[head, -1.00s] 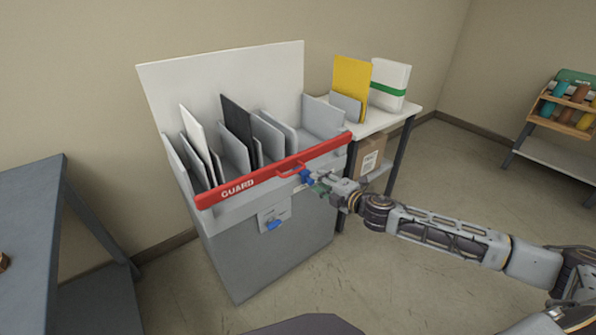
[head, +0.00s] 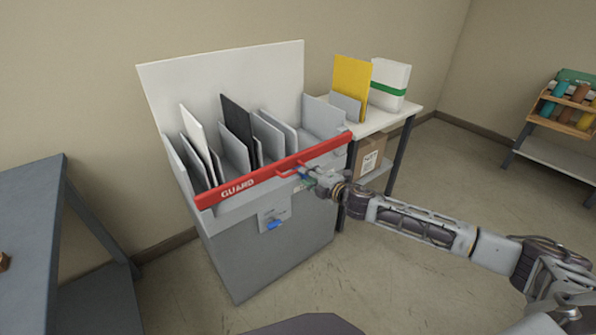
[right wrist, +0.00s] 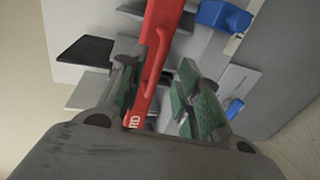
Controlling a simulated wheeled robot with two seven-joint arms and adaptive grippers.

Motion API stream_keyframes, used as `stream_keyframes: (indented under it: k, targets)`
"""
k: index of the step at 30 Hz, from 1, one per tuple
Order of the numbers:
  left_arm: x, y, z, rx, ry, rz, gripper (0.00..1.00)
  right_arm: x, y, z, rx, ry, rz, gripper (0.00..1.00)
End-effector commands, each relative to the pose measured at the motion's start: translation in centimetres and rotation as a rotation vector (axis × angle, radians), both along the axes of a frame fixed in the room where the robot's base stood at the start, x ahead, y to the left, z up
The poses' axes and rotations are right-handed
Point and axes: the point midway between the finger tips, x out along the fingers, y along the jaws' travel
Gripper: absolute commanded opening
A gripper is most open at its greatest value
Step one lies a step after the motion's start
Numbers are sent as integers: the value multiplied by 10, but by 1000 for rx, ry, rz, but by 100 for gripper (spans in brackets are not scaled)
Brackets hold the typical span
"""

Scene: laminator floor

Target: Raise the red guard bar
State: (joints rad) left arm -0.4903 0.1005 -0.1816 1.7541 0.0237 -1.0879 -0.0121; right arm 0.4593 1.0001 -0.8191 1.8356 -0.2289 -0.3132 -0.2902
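The red guard bar (head: 240,186), marked GUARD, lies across the front of the grey sorter cabinet (head: 260,262), rising toward the right in the head view. A small red handle (head: 290,170) sticks out near its middle. In the right wrist view the bar (right wrist: 152,75) and its looped handle (right wrist: 157,62) show between the fingers. My right gripper (head: 306,176) is at the cabinet front, just below and right of the handle. Its green-padded fingers (right wrist: 160,98) stand apart. I cannot tell whether they touch the handle. My left gripper is not in view.
A blue knob (head: 275,225) sits on the cabinet front below the bar; blue parts also show in the right wrist view (right wrist: 223,16). Upright panels (head: 236,125) fill the slots behind the bar. A white side table (head: 385,118) stands right, a grey table (head: 30,205) left.

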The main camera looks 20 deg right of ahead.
Motion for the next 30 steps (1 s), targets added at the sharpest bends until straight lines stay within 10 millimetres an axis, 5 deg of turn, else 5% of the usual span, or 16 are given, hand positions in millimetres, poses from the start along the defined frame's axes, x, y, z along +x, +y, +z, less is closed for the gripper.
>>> stream_keyframes:
  k: [30]
  targets:
    - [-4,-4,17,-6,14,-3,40,59,22,-13,1,0,1,34]
